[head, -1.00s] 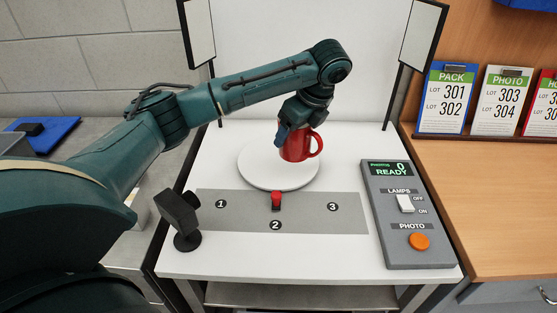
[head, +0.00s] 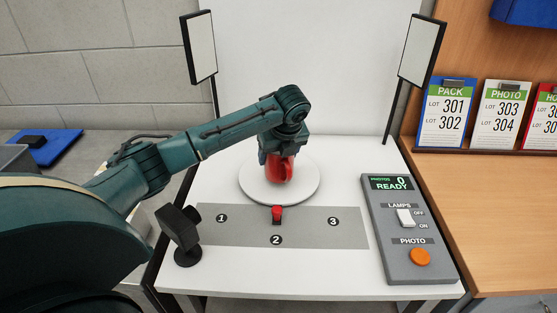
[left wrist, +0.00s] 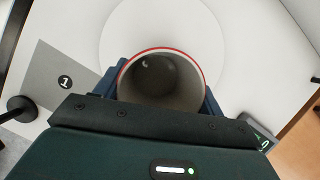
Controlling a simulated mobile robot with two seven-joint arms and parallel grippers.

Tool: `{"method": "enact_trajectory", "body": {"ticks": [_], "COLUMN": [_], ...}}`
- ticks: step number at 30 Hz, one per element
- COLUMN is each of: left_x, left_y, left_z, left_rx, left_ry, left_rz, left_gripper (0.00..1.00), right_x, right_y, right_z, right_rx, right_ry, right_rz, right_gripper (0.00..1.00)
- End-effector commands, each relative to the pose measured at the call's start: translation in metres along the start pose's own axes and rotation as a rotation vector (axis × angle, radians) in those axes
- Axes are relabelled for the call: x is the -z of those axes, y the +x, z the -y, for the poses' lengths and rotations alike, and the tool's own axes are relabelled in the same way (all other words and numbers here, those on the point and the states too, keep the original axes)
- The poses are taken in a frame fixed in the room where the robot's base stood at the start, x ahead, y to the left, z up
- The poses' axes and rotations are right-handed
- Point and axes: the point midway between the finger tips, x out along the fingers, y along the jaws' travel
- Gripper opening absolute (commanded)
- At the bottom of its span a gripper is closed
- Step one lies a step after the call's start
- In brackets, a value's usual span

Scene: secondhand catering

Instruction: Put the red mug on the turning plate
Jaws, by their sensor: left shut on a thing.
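The red mug (head: 281,172) is upright over the middle of the white round turning plate (head: 307,186). Its base looks very low at the plate; I cannot tell whether it touches. My left gripper (head: 278,157) comes down over the mug from above and is shut on it. In the left wrist view the mug's red rim and grey inside (left wrist: 162,78) show between the blue fingers, with the plate (left wrist: 225,30) around and beyond it. The handle is on the right side in the head view, partly hard to make out. My right gripper is not in view.
A control panel (head: 408,232) is to the right. A black stand (head: 183,235) is front left. Lamp panels (head: 200,48) flank the white backdrop.

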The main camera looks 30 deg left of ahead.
Motion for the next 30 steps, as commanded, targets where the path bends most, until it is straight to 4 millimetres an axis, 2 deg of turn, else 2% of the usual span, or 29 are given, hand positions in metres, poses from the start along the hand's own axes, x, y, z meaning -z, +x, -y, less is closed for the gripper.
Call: {"method": "enact_trajectory", "body": {"ticks": [4,14,15,22,30], "left_x": [0.008,0.009,0.01,0.01,0.009], "left_y": [0.018,0.022,0.022,0.022,0.021], "left_z": [0.0,0.0,0.0,0.0,0.0], "left_rx": [-0.001,0.0,-0.001,-0.001,0.0], "left_ry": [-0.001,-0.001,-0.001,-0.001,-0.001], "left_rz": [-0.002,-0.001,-0.001,-0.001,-0.001], "left_gripper": [0.37,0.37,0.71,0.9,0.91], "right_x": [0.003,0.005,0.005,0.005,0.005], "right_y": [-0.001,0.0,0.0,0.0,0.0], "right_z": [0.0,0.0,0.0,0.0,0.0], "right_rx": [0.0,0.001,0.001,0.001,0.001], "right_ry": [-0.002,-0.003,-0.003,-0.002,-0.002], "right_rz": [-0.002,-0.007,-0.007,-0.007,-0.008], "right_gripper": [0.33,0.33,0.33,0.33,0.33]}}
